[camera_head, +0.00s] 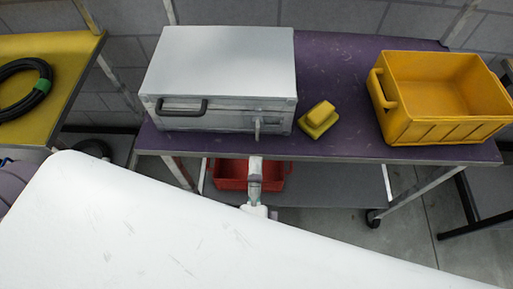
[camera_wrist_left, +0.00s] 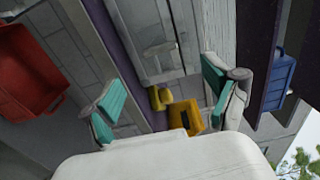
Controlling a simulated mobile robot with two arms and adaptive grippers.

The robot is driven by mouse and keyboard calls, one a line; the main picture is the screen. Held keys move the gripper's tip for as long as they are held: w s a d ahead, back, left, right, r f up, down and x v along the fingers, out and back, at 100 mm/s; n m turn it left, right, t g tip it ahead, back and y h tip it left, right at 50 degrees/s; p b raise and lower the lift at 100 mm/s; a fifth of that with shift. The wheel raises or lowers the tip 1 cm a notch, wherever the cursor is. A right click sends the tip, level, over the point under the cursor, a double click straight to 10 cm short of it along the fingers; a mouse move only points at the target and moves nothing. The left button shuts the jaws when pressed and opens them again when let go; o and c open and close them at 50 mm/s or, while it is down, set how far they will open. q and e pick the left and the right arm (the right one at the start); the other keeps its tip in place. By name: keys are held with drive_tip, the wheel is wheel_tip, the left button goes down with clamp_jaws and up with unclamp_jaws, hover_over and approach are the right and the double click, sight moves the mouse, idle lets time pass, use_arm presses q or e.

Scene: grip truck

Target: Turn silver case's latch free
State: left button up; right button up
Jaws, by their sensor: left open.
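The silver case (camera_head: 220,70) sits on the purple top of a cart, with a dark handle (camera_head: 182,107) on the left of its front face. Its latch (camera_head: 257,128) is a small upright metal lever on the right of that face. My left gripper (camera_head: 255,172) is in front of the cart's edge, below the latch in the head view and apart from it. In the left wrist view my left gripper (camera_wrist_left: 160,74) is open and empty, its teal pads wide apart. The case (camera_wrist_left: 145,25) and its latch (camera_wrist_left: 160,48) show beyond the fingers. My right gripper is out of view.
A yellow block (camera_head: 318,118) lies right of the case, and a yellow crate (camera_head: 440,98) stands further right. A red bin (camera_head: 230,176) is on the lower shelf. A black cable coil (camera_head: 25,85) lies on a yellow table at left. My white arm covers the foreground.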

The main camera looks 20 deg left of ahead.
use_arm(q)
drive_tip(key=v, duration=0.2)
drive_tip(key=shift+s, duration=0.3)
idle(0.3)
drive_tip(key=s+a+f+g+h, duration=0.15)
drive_tip(key=f+g, duration=0.25)
drive_tip(key=f, duration=1.2)
drive_tip(key=s+a+f+g+h, duration=0.15)
drive_tip(key=f+g, duration=0.35)
drive_tip(key=f, duration=1.2)
drive_tip(key=s+a+f+n+g+h, duration=0.1)
drive_tip(key=s+a+f+n+g, duration=0.2)
drive_tip(key=s+a+f+n, duration=0.3)
drive_tip(key=s+a+f+n+g+h, duration=0.1)
drive_tip(key=s+a+f+n+g, duration=0.3)
drive_tip(key=s+f, duration=0.6)
wheel_tip(320, 180, down, 4)
drive_tip(key=a+n, duration=0.2)
drive_tip(key=shift+s+n, duration=0.3)
drive_tip(key=shift+a+f, duration=0.1)
drive_tip(key=shift+a, duration=0.05)
